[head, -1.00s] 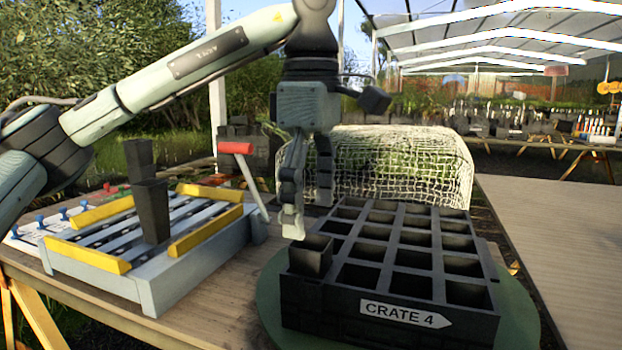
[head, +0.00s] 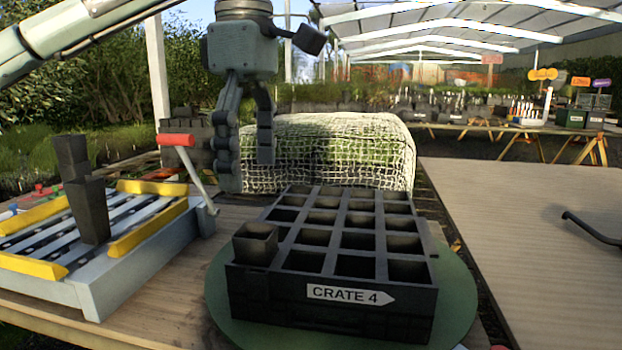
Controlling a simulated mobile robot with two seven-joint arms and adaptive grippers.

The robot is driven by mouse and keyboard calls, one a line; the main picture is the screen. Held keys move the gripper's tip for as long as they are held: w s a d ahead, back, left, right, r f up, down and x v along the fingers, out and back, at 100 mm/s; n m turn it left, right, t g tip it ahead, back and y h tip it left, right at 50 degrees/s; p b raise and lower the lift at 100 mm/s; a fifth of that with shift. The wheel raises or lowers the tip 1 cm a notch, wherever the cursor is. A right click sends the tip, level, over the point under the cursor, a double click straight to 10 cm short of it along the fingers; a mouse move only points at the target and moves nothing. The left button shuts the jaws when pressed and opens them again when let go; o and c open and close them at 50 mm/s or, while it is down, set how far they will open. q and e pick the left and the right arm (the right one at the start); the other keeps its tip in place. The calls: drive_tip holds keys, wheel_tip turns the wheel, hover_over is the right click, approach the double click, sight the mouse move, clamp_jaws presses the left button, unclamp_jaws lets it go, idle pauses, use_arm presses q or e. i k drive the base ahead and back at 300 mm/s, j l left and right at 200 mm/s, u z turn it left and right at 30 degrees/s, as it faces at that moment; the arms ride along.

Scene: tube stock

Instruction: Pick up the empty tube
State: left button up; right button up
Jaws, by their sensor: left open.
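A dark square tube (head: 255,246) stands in the front-left cell of the black crate (head: 330,310) marked CRATE 4. It rises above the crate's rim and its open top looks empty, though its bottom is hidden. Two more dark tubes, a near one (head: 92,212) and a far one (head: 71,157), stand on the slatted tray at the left; their insides do not show. My left gripper (head: 248,172) is open and empty, fingers pointing down, above and apart from the crate tube. My right gripper is not in view.
The crate stands on a round green base (head: 455,300). The pale tray with yellow rails (head: 148,228) has a red-handled lever (head: 177,140) beside the crate. A netted mound (head: 345,150) is behind. The right-hand tabletop (head: 510,220) is mostly clear, with a curved dark rod (head: 592,230).

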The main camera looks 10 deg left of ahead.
sight(87, 196)
drive_tip(key=k, duration=1)
